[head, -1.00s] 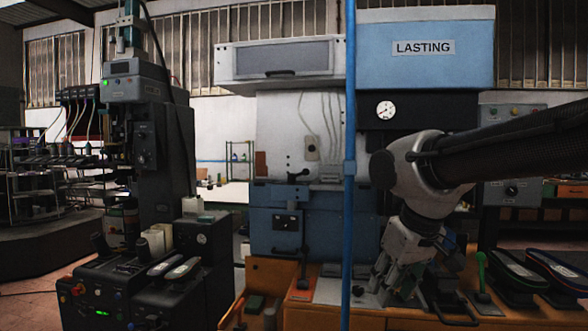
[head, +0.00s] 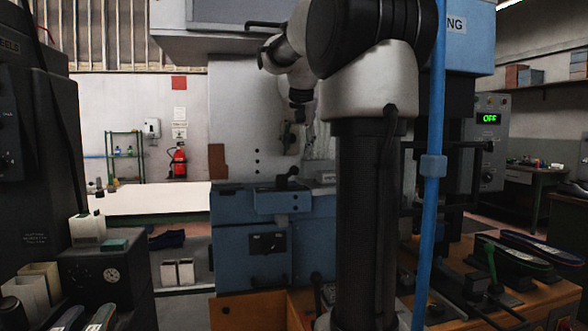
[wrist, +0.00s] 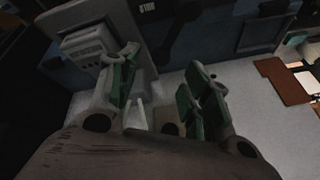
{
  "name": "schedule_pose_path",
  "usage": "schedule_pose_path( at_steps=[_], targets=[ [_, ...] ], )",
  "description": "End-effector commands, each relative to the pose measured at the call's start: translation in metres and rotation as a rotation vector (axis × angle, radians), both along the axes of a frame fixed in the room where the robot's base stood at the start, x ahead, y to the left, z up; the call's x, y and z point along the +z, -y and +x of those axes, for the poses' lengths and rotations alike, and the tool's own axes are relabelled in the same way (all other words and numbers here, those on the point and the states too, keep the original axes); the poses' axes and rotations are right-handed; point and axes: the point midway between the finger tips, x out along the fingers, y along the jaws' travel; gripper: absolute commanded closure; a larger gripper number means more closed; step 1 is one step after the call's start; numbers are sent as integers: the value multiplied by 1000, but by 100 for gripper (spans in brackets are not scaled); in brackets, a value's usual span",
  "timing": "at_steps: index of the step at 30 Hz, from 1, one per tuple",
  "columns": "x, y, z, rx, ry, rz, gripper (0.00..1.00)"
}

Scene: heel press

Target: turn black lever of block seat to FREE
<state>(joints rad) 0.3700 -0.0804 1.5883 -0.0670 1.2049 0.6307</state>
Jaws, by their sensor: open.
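My gripper (wrist: 165,85) shows in the wrist view with its green-padded fingers apart and nothing between them. A black lever (head: 291,175) stands on top of the blue machine (head: 240,235). Another dark lever (head: 317,290) rises from the wooden bench, partly hidden by my arm. I cannot tell which one belongs to the block seat, and no FREE marking is readable. In the wrist view a dark bar-like part (wrist: 178,35) lies beyond the fingers, near a grey box (wrist: 88,48).
A blue post (head: 432,165) stands right of my arm. A green-handled lever (head: 491,262) and dark shoe-shaped forms (head: 515,262) are on the wooden bench at right. A panel (head: 488,120) reads OFF. A dark machine (head: 35,150) stands at left; floor shows beyond it.

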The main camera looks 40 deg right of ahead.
Motion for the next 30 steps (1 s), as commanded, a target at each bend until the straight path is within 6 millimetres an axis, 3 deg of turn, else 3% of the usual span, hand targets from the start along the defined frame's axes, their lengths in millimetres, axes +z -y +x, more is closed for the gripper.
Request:
schedule_pose_path(
  at_steps=[12,24,30],
  targets=[
    [-57,14,23,-2,-1,1,52],
    [-66,16,27,-1,2,-1,52],
    [-66,16,27,-1,2,-1,88]
  ],
)
